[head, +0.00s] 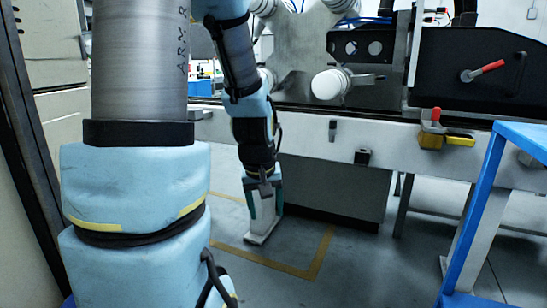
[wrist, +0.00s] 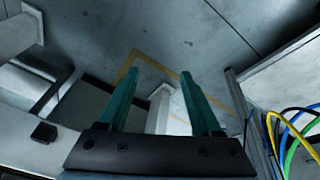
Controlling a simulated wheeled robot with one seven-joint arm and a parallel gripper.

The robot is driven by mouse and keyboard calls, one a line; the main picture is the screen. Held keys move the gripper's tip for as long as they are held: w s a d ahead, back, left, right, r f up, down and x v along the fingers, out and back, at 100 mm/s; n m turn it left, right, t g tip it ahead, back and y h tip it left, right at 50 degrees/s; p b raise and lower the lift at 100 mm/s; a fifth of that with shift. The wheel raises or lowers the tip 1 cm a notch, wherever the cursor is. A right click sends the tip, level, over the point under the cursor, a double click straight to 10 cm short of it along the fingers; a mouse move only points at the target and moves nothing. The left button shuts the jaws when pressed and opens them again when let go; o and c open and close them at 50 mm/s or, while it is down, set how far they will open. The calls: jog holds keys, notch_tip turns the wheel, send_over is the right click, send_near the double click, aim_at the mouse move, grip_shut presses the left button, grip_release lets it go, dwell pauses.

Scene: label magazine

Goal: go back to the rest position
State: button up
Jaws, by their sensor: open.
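My gripper (head: 265,207) hangs pointing down near the middle of the head view, in front of the long machine bench. Its two teal fingers are apart. In the wrist view my gripper (wrist: 159,66) shows both fingers spread with nothing held between them. A pale post (wrist: 160,108) shows between the fingers, and it also stands on the floor behind them in the head view (head: 262,232). It looks farther off than the fingertips.
A grey bench (head: 300,125) with machinery crosses the back. A blue frame (head: 475,215) stands at the right. Yellow floor tape (head: 318,262) marks open floor. Coloured cables (wrist: 290,140) hang at the right in the wrist view.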

jog(key=s+a+m+g, duration=0.2)
jog(key=s+a, duration=0.3)
jog(key=s, duration=0.1)
notch_tip(320, 180, up, 29)
jog(key=p, duration=2.9)
jog(key=shift+r+y+p, duration=0.15)
jog(key=shift+y+p, duration=0.25)
jog(key=shift+c, duration=0.2)
